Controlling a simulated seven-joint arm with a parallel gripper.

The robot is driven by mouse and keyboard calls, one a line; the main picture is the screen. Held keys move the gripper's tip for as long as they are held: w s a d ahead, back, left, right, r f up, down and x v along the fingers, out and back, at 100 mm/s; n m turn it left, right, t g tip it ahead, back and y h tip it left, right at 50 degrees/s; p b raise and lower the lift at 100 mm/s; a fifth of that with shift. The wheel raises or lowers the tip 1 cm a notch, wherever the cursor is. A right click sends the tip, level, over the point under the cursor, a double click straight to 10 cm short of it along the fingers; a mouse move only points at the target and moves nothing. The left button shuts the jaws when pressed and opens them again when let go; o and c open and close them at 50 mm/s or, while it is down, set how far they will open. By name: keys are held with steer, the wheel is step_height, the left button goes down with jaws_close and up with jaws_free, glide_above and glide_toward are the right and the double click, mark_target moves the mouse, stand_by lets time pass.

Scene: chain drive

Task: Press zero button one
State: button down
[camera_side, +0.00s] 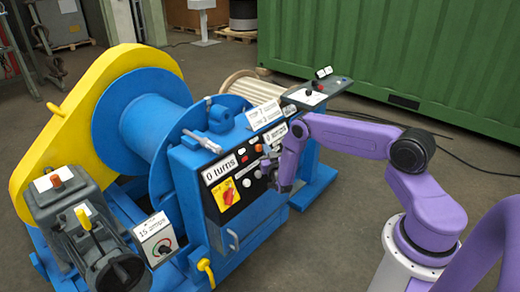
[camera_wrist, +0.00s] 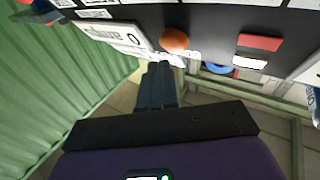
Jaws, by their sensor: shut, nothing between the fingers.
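The control panel (camera_side: 236,180) is a black face on the blue machine. It carries a "0 turns" display (camera_side: 220,169), a yellow and red rotary switch (camera_side: 227,193) and several small round buttons. Two pale round buttons (camera_side: 247,183) sit beside the switch. I cannot tell which control is zero button one. My gripper (camera_side: 272,172) is at the right part of the panel. In the wrist view its fingers (camera_wrist: 158,82) are shut and empty, pointing toward an orange round button (camera_wrist: 174,40). A red and white rocker (camera_wrist: 258,50) is to the right. Contact cannot be told.
The "amps" display (camera_wrist: 112,35) is on the panel's left in the wrist view. The blue machine has a large drum (camera_side: 160,125) and yellow chain guard (camera_side: 75,120). A green container (camera_side: 400,50) fills the back.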

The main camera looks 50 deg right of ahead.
steer(key=shift+s+r, duration=0.4)
steer(key=shift+s, duration=0.35)
steer(key=shift+s+r, duration=0.35)
steer(key=shift+s, duration=0.4)
steer(key=shift+s+r, duration=0.4)
steer(key=shift+s, duration=0.35)
